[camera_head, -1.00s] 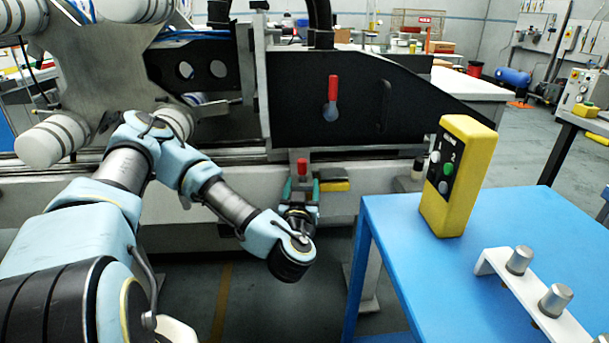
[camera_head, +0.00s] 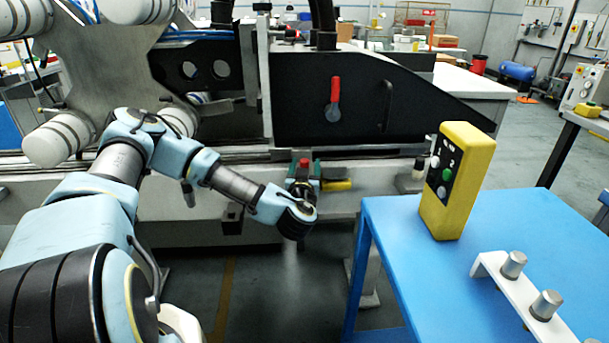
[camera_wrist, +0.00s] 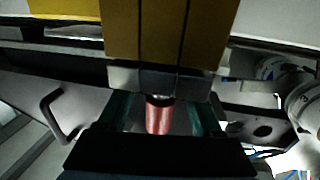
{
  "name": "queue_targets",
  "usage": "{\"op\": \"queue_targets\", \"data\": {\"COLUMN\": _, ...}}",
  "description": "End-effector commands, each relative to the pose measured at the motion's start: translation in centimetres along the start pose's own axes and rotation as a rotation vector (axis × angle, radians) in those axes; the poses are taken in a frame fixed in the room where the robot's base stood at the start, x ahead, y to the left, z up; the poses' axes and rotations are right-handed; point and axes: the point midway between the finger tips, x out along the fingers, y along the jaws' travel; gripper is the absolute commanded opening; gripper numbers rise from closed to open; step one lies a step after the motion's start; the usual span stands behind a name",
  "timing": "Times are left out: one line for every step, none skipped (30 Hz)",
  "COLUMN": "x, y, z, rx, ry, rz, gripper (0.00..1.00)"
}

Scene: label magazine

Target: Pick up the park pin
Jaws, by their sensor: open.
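A red-topped pin (camera_head: 304,163), which I take to be the park pin, stands at the front of the machine, below the black plate. In the wrist view the red pin (camera_wrist: 159,115) shows as a red cylinder between the two teal fingers of my gripper (camera_wrist: 160,117). The fingers are apart, one on each side of it, with a gap on both sides. In the head view my gripper (camera_head: 304,174) reaches to the pin from the front. The lower part of the pin is hidden by the gripper.
A red lever (camera_head: 335,98) sits on the black plate (camera_head: 420,95) above. A yellow handle (camera_head: 338,185) lies just right of my gripper. A blue table (camera_head: 540,215) at right holds a yellow button box (camera_head: 457,185) and a white bracket (camera_head: 522,305) with grey knobs.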

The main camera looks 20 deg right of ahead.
Motion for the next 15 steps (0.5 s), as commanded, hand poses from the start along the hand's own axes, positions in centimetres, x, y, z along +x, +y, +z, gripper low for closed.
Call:
{"op": "queue_targets", "data": {"x": -0.02, "y": 0.01, "z": 0.02, "rx": 0.0, "ry": 0.0, "rz": 0.0, "gripper": 0.67}}
{"op": "queue_targets", "data": {"x": -0.02, "y": 0.01, "z": 0.02, "rx": 0.0, "ry": 0.0, "rz": 0.0, "gripper": 0.67}}
{"op": "queue_targets", "data": {"x": -0.03, "y": 0.0, "z": 0.02, "rx": 0.0, "ry": 0.0, "rz": 0.0, "gripper": 0.64}}
{"op": "queue_targets", "data": {"x": -0.03, "y": 0.01, "z": 0.02, "rx": 0.0, "ry": 0.0, "rz": 0.0, "gripper": 0.6}}
{"op": "queue_targets", "data": {"x": -0.03, "y": 0.0, "z": 0.02, "rx": 0.0, "ry": 0.0, "rz": 0.0, "gripper": 0.57}}
{"op": "queue_targets", "data": {"x": -0.03, "y": 0.0, "z": 0.02, "rx": 0.0, "ry": 0.0, "rz": 0.0, "gripper": 0.52}}
{"op": "queue_targets", "data": {"x": -0.04, "y": 0.01, "z": 0.02, "rx": 0.0, "ry": 0.0, "rz": 0.0, "gripper": 0.49}}
{"op": "queue_targets", "data": {"x": -0.04, "y": 0.01, "z": 0.02, "rx": 0.0, "ry": 0.0, "rz": 0.0, "gripper": 0.46}}
{"op": "queue_targets", "data": {"x": -0.04, "y": 0.0, "z": 0.02, "rx": 0.0, "ry": 0.0, "rz": 0.0, "gripper": 0.41}}
{"op": "queue_targets", "data": {"x": -0.04, "y": 0.0, "z": 0.02, "rx": 0.0, "ry": 0.0, "rz": 0.0, "gripper": 0.38}}
{"op": "queue_targets", "data": {"x": -0.04, "y": 0.0, "z": 0.02, "rx": 0.0, "ry": 0.0, "rz": 0.0, "gripper": 0.34}}
{"op": "queue_targets", "data": {"x": -0.04, "y": 0.0, "z": 0.02, "rx": 0.0, "ry": 0.0, "rz": 0.0, "gripper": 0.3}}
{"op": "queue_targets", "data": {"x": -0.04, "y": 0.0, "z": 0.02, "rx": 0.0, "ry": 0.0, "rz": 0.0, "gripper": 0.26}}
{"op": "queue_targets", "data": {"x": -0.04, "y": 0.0, "z": 0.01, "rx": 0.0, "ry": 0.0, "rz": 0.0, "gripper": 0.23}}
{"op": "queue_targets", "data": {"x": -0.05, "y": 0.01, "z": 0.02, "rx": 0.0, "ry": 0.0, "rz": 0.0, "gripper": 0.19}}
